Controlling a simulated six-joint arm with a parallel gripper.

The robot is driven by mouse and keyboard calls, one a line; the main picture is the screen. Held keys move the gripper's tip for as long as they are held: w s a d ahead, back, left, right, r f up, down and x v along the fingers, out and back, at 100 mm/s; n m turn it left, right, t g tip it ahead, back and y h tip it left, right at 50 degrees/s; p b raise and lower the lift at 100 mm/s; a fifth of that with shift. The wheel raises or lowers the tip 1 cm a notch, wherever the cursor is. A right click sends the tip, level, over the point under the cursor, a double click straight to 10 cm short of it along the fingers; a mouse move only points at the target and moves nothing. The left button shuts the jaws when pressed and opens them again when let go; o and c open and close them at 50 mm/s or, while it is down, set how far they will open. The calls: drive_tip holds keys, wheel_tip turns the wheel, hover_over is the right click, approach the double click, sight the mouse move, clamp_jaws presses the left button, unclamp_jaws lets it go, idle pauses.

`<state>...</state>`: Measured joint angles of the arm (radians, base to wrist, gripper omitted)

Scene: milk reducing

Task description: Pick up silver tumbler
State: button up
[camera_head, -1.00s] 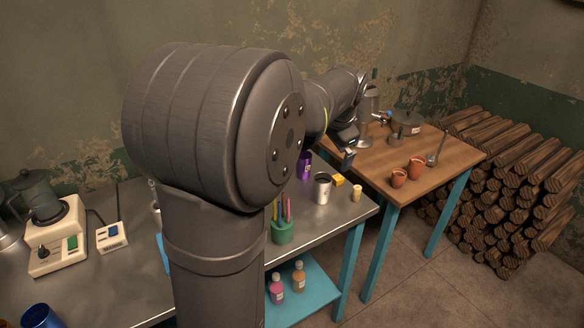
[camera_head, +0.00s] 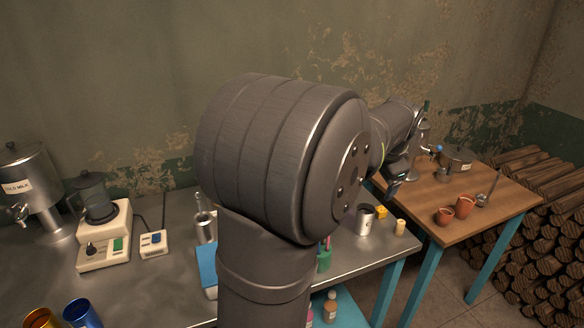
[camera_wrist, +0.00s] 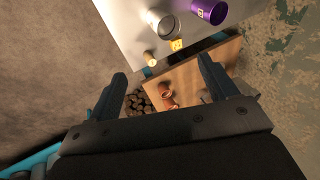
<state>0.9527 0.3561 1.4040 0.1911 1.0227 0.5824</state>
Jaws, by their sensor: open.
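A silver cup (camera_head: 205,228) stands on the metal table left of my arm, with a thin upright thing at it. A second silvery, labelled cup (camera_head: 365,220) stands on the table's right part; a pale silvery cup also shows at the top of the wrist view (camera_wrist: 162,24). I cannot tell for sure which is the silver tumbler. A gold tumbler (camera_head: 40,319) and a blue tumbler (camera_head: 82,315) stand at the near left. My gripper (camera_wrist: 162,72) is open and empty, in the air near the wooden table; in the head view it is small (camera_head: 397,184).
The metal table (camera_head: 180,280) also bears a cold milk dispenser (camera_head: 35,175), a cream appliance (camera_head: 104,240) and a small switch box (camera_head: 153,243). A purple tumbler (camera_wrist: 208,11) shows in the wrist view. The wooden table (camera_head: 490,205) holds clay cups (camera_head: 464,206) and a pot (camera_head: 456,158). Stacked logs (camera_head: 550,240) stand right.

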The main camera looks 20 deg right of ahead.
drive_tip(key=g+h, duration=0.2)
drive_tip(key=g, duration=0.1)
approach(366, 210)
drive_tip(key=shift+n, duration=0.4)
drive_tip(key=x, duration=0.2)
drive_tip(key=s+x, duration=0.1)
drive_tip(key=x, duration=0.4)
drive_tip(key=shift+s+a+f, duration=0.15)
drive_tip(key=shift+s+f, duration=0.05)
drive_tip(key=shift+f, duration=0.25)
drive_tip(key=c, duration=1.1)
